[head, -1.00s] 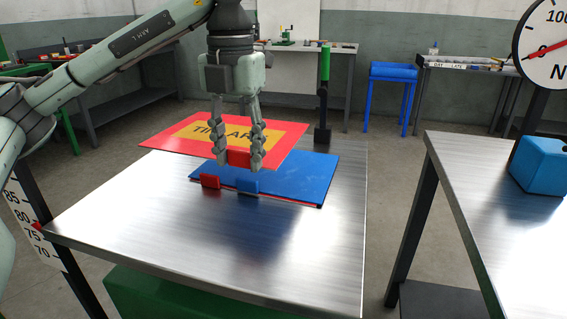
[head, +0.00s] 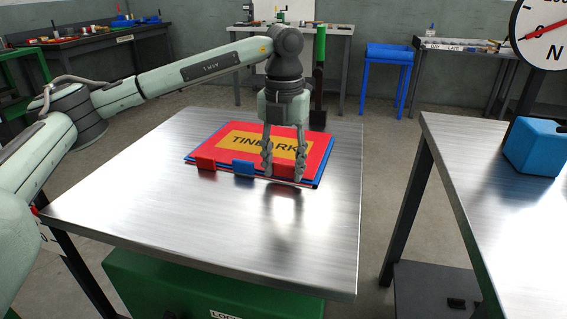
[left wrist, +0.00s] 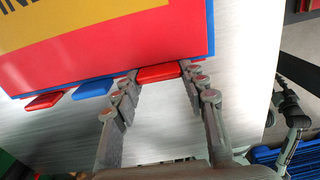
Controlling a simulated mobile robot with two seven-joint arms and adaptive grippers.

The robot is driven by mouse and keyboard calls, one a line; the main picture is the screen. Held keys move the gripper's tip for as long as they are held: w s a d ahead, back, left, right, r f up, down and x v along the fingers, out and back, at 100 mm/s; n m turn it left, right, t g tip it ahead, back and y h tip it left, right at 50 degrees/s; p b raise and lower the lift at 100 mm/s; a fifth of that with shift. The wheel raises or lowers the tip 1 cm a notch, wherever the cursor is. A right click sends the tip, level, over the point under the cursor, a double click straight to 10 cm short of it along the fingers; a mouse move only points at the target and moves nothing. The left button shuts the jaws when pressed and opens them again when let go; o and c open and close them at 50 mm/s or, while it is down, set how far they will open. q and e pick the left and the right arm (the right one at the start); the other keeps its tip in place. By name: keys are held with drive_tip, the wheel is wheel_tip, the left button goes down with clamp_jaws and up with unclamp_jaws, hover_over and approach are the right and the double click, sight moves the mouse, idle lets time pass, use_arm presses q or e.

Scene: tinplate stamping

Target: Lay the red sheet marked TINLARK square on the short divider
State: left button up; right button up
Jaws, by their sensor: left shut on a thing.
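The red sheet (head: 230,142) has TINLARK on a yellow panel. It lies flat over a blue sheet (head: 326,163), nearly square with it; a blue strip shows along the front and right edges. I cannot tell whether they touch. My left gripper (head: 283,178) is shut on the red sheet's front tab, at the right. In the left wrist view the red tab (left wrist: 160,72) sits between the fingertips. A red tab (head: 206,163) and a blue tab (head: 243,168) stick out further left. My right gripper (left wrist: 292,100) seems to show at the wrist view's right edge, its fingers unclear.
The metal table (head: 150,205) is clear in front of the stack. A green-handled tool (head: 319,80) stands behind it. A second table (head: 480,160) at right holds a blue block (head: 535,147) by a dial (head: 545,35).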

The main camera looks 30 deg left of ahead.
drive_tip(key=shift+f, duration=0.1)
use_arm(q)
drive_tip(key=o, duration=1.2)
use_arm(e)
drive_tip(key=shift+r, duration=0.25)
use_arm(q)
wheel_tip(320, 180, up, 12)
drive_tip(key=shift+r, duration=0.1)
use_arm(e)
drive_tip(key=shift+f, duration=0.55)
